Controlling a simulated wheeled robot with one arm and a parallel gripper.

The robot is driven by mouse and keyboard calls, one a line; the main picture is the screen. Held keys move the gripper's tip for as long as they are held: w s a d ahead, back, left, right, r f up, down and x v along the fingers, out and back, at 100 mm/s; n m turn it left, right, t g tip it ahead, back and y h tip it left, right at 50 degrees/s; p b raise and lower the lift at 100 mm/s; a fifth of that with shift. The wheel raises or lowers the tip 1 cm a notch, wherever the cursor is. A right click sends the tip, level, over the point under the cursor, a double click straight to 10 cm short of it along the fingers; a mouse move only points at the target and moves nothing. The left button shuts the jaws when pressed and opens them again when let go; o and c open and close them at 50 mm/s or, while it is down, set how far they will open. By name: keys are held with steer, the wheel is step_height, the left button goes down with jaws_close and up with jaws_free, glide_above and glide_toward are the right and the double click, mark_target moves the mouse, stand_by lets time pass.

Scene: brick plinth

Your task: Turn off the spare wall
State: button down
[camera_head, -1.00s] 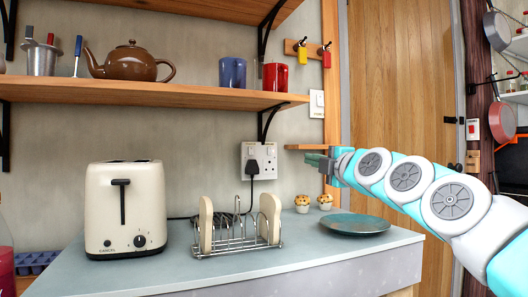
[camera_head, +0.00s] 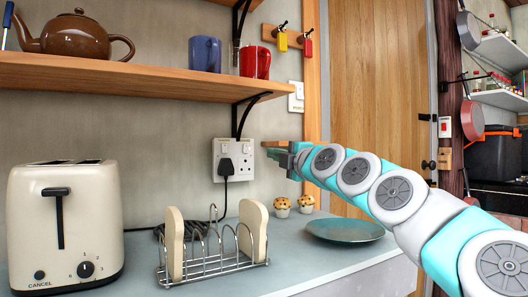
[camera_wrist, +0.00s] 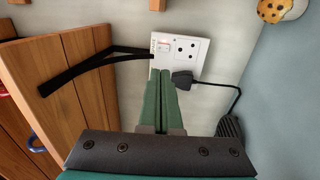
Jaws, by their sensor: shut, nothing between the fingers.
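A white double wall socket (camera_head: 233,160) is on the wall behind the toast rack, with switches along its top. A black plug (camera_head: 226,168) sits in its left outlet; the right outlet is empty. In the wrist view the socket (camera_wrist: 188,50) lies just beyond my fingertips, turned in the picture, with the plug (camera_wrist: 183,77) at its lower edge. A switch with a red mark (camera_wrist: 163,46) shows near its left end. My gripper (camera_head: 277,155) is shut and empty, to the right of the socket. In the wrist view its green fingers (camera_wrist: 160,75) overlap the socket's lower left corner; contact cannot be told.
A wooden shelf (camera_head: 140,80) with a teapot and mugs is above the socket. A toaster (camera_head: 65,225), toast rack (camera_head: 215,265), muffins (camera_head: 283,207) and a teal plate (camera_head: 345,231) stand on the counter. Another white wall switch (camera_head: 296,97) is higher up, by the wooden frame.

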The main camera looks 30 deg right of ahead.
mark_target(246, 146)
steer(key=w+p, duration=0.1)
steer(key=w, duration=0.3)
steer(key=w+r+p, duration=0.1)
steer(key=w, duration=0.8)
steer(key=shift+a+r+p, duration=0.3)
steer(key=shift+p, duration=0.1)
